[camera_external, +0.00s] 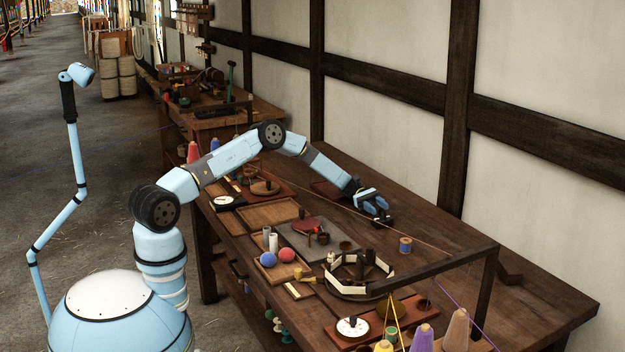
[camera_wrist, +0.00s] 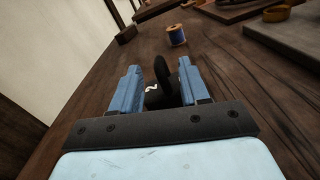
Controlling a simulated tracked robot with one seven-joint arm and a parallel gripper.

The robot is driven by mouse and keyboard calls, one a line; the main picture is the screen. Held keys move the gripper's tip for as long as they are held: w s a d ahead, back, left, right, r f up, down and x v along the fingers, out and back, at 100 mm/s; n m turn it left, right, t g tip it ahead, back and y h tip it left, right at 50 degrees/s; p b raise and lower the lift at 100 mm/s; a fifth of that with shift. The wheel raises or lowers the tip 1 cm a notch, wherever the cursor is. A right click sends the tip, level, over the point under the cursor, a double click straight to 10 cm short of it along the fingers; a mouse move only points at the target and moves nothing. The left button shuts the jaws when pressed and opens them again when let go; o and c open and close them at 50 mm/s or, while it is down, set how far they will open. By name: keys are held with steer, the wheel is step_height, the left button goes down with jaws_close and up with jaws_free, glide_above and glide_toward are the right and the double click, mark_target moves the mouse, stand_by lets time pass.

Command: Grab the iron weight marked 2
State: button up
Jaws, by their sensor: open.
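The iron weight marked 2 (camera_wrist: 163,92) is dark, with an upright rounded handle and a white "2" on its body. In the wrist view it stands between the two blue fingers of my gripper (camera_wrist: 158,70), which are open on either side of it. Gaps show between the handle and both fingers; the lower part of the weight is hidden by my gripper. In the outside view my gripper (camera_external: 374,204) is low over the bench, and the dark weight (camera_external: 383,219) shows small at its fingertips.
A blue thread spool (camera_wrist: 176,35) stands a little beyond the weight; it also shows in the outside view (camera_external: 405,244). A grey slab (camera_external: 305,240) and a round frame with white walls (camera_external: 355,292) lie nearby. The wooden bench (camera_external: 440,225) is mostly clear towards the wall.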

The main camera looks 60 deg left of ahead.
mark_target(381, 209)
steer(key=d, duration=0.4)
steer(key=shift+s+d, duration=0.15)
steer(key=shift+d, duration=0.2)
jaws_close()
stand_by(0.4)
